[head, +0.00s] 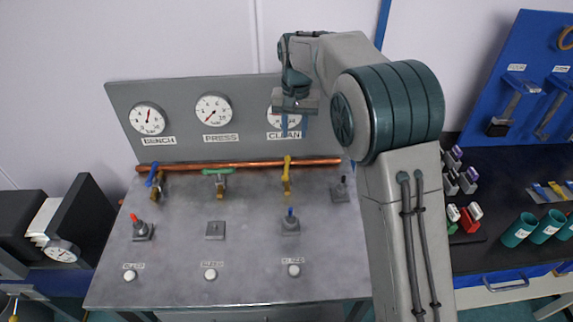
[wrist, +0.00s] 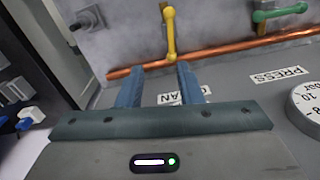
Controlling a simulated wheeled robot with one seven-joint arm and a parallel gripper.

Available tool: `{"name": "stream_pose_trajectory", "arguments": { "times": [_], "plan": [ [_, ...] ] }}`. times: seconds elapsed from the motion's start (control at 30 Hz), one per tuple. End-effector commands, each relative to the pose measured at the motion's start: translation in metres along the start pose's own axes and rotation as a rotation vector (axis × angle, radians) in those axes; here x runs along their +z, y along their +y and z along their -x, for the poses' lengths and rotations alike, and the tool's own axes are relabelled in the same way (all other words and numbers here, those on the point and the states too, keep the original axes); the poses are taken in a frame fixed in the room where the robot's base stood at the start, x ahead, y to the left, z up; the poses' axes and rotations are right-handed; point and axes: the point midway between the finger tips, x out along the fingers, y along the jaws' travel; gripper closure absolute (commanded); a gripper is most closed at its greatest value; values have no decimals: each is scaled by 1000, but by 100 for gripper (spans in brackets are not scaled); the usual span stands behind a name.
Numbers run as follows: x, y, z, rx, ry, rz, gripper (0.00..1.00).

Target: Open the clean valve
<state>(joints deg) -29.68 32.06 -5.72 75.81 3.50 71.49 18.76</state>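The clean valve has a yellow lever (head: 287,168) and sits on the copper pipe below the CLEAN label (head: 284,135). Its lever stands across the pipe. In the wrist view the yellow lever (wrist: 171,32) shows beyond my fingertips, a little right of the gap's middle. My gripper (head: 294,130) hangs in front of the CLEAN gauge (head: 274,117) and partly hides it. In the wrist view my gripper (wrist: 156,76) has its two blue fingers apart, with nothing held between them and a gap between them and the lever.
The copper pipe (head: 250,163) runs along the panel's foot. A blue-lever valve (head: 152,176) and a green-lever valve (head: 218,172) sit left of the clean valve; the green lever lies along the pipe. Toggle switches, including a blue-tipped one (head: 290,222), stand on the grey bench (head: 185,280).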

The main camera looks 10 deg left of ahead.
Motion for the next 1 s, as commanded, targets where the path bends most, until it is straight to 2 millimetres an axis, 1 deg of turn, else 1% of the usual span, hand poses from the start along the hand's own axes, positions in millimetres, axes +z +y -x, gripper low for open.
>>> {"name": "stream_pose_trajectory", "arguments": {
  "times": [0.03, 0.13, 0.27, 0.37, 0.6, 0.8, 0.9, 1.0],
  "plan": [
    [-4, -9, -6, 4, -5, 5, 67],
    [-8, -19, -12, 9, -10, 8, 67],
    [-9, -22, -21, 11, -13, 8, 67],
    [-9, -22, -34, 11, -15, 8, 67],
    [-8, -21, -84, 12, -16, 8, 67],
    [-7, -21, -123, 11, -14, 8, 67],
    [-7, -21, -136, 10, -13, 8, 67],
    [-7, -21, -145, 9, -13, 8, 67]
  ]
}}
